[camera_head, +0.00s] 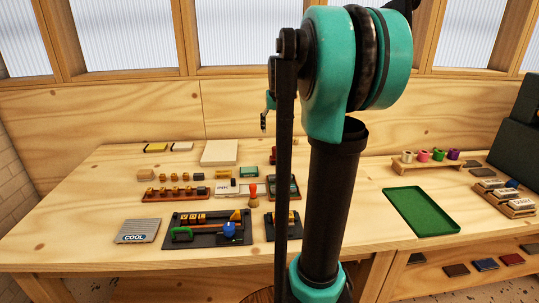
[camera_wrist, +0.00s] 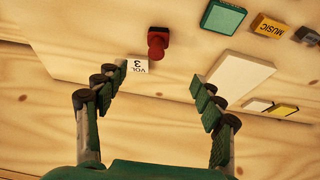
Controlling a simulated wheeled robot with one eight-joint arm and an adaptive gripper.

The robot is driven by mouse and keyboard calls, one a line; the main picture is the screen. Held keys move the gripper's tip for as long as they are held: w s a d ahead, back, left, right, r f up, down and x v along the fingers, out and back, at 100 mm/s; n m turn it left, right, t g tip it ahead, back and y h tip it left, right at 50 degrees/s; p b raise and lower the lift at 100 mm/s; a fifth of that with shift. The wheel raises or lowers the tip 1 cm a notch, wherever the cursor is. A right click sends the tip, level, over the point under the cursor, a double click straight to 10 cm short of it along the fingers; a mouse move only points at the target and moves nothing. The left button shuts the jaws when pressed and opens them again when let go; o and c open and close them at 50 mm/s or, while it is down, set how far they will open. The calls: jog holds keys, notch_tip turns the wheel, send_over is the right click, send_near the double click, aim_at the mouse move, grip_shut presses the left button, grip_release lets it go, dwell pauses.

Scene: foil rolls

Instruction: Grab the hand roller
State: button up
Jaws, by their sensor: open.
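My gripper (camera_wrist: 158,82) is open in the wrist view, with nothing between its fingers. In the head view a small part of it (camera_head: 266,108) shows high over the back of the bench, left of my arm. No thing can be named the hand roller with certainty. A green-handled tool (camera_head: 182,234) and a blue round part (camera_head: 229,231) lie on a black tray (camera_head: 207,240) at the front of the bench, and either may belong to it. Both are well away from my gripper. My arm hides part of the bench.
The wrist view shows a dark red knobbed piece (camera_wrist: 157,40), a "VOL 3" block (camera_wrist: 138,65) and a cream slab (camera_wrist: 241,77). In the head view, a green tray (camera_head: 421,211) and a rack of coloured rolls (camera_head: 427,162) stand right.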

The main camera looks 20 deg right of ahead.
aim_at(276, 152)
jog(key=x, duration=1.1)
jog(key=shift+x, duration=2.8)
jog(key=shift+s+d, duration=0.1)
jog(key=shift+d, duration=0.05)
jog(key=c, duration=1.4)
